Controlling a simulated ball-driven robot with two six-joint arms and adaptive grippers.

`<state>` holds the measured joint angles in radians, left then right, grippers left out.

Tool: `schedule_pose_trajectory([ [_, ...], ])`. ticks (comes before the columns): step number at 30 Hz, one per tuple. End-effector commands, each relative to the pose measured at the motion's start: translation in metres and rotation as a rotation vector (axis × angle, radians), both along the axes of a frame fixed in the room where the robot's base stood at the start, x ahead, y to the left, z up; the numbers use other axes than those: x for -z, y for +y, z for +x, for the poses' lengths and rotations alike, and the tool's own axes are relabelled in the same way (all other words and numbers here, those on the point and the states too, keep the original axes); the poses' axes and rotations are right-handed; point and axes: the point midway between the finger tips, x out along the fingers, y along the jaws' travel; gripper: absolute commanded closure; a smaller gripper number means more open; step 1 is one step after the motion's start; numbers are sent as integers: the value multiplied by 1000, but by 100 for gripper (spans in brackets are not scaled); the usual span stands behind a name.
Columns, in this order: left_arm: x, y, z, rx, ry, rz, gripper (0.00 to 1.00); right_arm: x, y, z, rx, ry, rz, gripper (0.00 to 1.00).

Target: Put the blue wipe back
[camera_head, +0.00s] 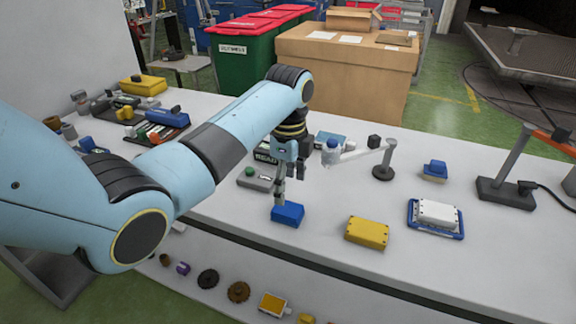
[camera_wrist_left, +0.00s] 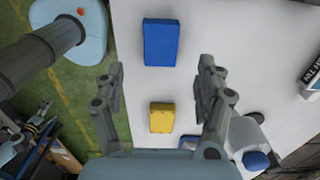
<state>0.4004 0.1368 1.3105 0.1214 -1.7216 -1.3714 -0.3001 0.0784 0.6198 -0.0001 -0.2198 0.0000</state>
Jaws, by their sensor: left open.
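A blue block (camera_head: 288,214), which may be the wipe, lies on the white table near its front edge. It also shows in the left wrist view as a blue rectangle (camera_wrist_left: 161,42). My left gripper (camera_head: 280,195) is just above and beside it, pointing down. In the wrist view my left gripper (camera_wrist_left: 161,65) is open, with nothing between the fingers. The blue block shows between and beyond the fingertips. A smaller blue piece with a pale base (camera_head: 434,171) lies further right. A small gripper-like shape (camera_wrist_left: 42,118), perhaps my right gripper, shows low at left in the wrist view.
A yellow box (camera_head: 367,233) lies right of the blue block, and a white case on a blue tray (camera_head: 436,218) beyond it. A stand (camera_head: 384,165) with a side arm and a grey box with a green button (camera_head: 255,179) are near the gripper. Tools crowd the left end.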

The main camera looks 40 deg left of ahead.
Motion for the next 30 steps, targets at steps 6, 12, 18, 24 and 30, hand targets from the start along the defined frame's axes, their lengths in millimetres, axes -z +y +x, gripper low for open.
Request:
schedule_pose_trajectory([
  [6, -39, 0, 2, 1, -3, 1, 29, 1, -2, 1, -1, -1, -3, 0],
  [12, -51, 0, 1, 1, 0, 0, 29, 2, -3, 1, -1, -1, -3, 0],
  [18, -52, 0, 1, 0, 0, 0, 29, 2, -3, 1, -1, -1, -3, 0],
  [24, -52, 0, 1, 0, 0, 0, 29, 2, -3, 1, -1, -1, -3, 0],
  [30, -44, -1, -10, -41, -8, 6, 29, 2, -3, 1, -1, -1, -3, 0],
])
